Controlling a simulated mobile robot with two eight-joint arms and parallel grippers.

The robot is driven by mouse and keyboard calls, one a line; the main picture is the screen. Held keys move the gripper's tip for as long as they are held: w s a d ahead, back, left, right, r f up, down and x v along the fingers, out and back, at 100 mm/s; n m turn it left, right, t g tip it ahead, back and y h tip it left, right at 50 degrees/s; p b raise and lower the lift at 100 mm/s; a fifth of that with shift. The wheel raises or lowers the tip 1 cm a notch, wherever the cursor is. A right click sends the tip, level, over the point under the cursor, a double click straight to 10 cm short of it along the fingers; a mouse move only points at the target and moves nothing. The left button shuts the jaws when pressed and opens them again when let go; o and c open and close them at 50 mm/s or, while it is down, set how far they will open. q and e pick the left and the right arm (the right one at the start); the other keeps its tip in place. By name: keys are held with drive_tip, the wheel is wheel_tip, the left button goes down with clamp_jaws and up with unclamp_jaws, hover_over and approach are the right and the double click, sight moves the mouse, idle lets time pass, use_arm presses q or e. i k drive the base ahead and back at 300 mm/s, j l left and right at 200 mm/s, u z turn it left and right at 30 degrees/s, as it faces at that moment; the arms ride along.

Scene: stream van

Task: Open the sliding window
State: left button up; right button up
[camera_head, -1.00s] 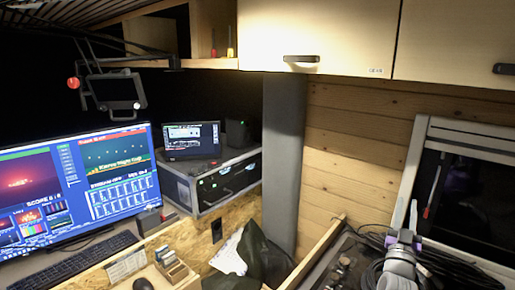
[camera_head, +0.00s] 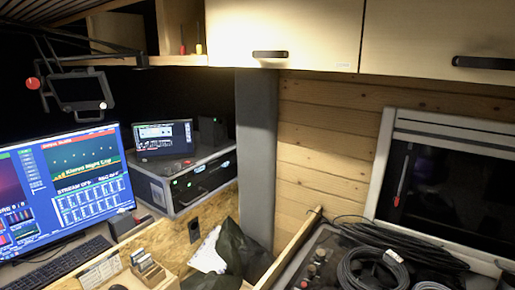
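The sliding window (camera_head: 440,187) is at the right, set in the wooden wall with a light grey frame (camera_head: 380,165). Its pane is dark. A thin upright handle-like part with a red lower end (camera_head: 402,182) shows near the left side of the pane. The window's right side is cut off by the picture edge. I cannot tell from the dark pane whether it is slid open at all. Neither of my grippers is in view.
Coiled black cables (camera_head: 375,262) lie on a dark surface below the window. A wooden edge (camera_head: 290,248) borders it on the left. Cabinets (camera_head: 280,30) hang above. A desk with a monitor (camera_head: 75,185) and a rack case (camera_head: 195,185) stands at the left.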

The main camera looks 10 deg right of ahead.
sight(465, 198)
drive_tip(key=z, duration=1.65)
